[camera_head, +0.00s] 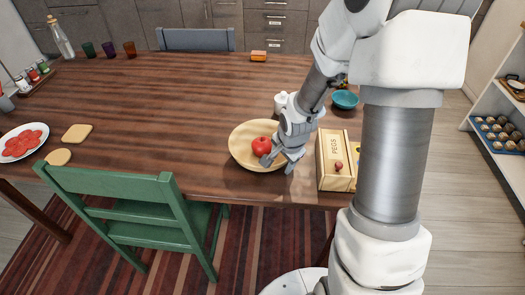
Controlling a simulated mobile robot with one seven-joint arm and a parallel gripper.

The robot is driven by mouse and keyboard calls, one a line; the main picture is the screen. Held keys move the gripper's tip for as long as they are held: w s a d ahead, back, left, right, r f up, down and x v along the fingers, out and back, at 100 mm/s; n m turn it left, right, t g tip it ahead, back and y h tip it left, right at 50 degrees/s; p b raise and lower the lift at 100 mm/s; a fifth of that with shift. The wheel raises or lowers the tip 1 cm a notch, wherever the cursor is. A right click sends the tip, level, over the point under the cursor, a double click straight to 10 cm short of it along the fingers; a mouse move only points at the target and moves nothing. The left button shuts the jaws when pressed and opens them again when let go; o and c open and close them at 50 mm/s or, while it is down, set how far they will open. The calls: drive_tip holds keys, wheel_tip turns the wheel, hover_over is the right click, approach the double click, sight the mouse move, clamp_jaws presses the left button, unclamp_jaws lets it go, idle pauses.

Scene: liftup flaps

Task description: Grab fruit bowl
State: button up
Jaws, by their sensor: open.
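The fruit bowl (240,152) is a shallow, round, pale wooden bowl on the brown table near its front edge. A red apple (261,146) lies in it. My gripper (278,163) is open, over the right side of the bowl, with its fingers pointing down. One finger is close to the apple and the other is by the bowl's right rim. I cannot tell whether either finger touches the bowl. My gripper hides the right part of the bowl.
A white cup (281,102) and a teal bowl (345,99) are behind. A green chair (125,205) stands at the front left.

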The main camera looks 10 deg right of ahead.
clamp_jaws()
idle(1.4)
